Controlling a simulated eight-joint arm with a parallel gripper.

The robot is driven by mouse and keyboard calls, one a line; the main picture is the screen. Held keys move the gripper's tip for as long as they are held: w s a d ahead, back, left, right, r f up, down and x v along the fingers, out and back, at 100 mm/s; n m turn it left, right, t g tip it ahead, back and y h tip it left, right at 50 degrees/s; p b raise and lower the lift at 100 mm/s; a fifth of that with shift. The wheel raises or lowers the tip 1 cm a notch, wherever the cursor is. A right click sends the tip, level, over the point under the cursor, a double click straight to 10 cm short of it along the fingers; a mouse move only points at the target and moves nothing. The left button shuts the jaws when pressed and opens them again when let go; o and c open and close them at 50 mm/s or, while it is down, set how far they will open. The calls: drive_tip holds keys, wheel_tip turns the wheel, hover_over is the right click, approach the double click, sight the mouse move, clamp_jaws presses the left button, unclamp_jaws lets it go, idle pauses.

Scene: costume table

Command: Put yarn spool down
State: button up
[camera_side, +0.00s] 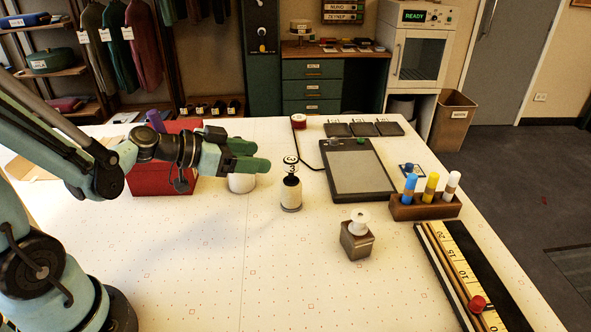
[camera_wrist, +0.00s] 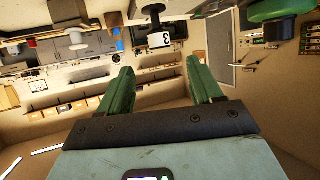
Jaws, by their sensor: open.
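A white spool (camera_side: 358,223) stands upright on a small brown block (camera_side: 357,243) at the right of the table's middle. It seems to be the yarn spool, though no yarn colour shows. My gripper (camera_side: 262,155) is to its left, reaching level above the table. In the wrist view my gripper (camera_wrist: 162,85) has its two green fingers wide apart with nothing between them. A pale spool shape (camera_wrist: 77,40) hangs upside down at the upper left of that view, probably the same spool, well beyond the fingers.
A white cylinder (camera_side: 242,184) stands below my fingers. A dark-and-white holder with a "3" tag (camera_side: 291,194) is just right. A red box (camera_side: 160,174) is behind my wrist. A grey tablet (camera_side: 357,172), marker rack (camera_side: 424,207) and ruler tray (camera_side: 462,270) lie right. The front table is clear.

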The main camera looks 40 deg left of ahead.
drive_tip(key=s+n+g+y, duration=0.4)
drive_tip(key=s+g+y, duration=0.1)
drive_tip(key=s, duration=0.4)
drive_tip(key=shift+d+r+n, duration=0.3)
drive_tip(key=shift+d, duration=0.15)
drive_tip(key=shift+s, duration=0.1)
idle(1.0)
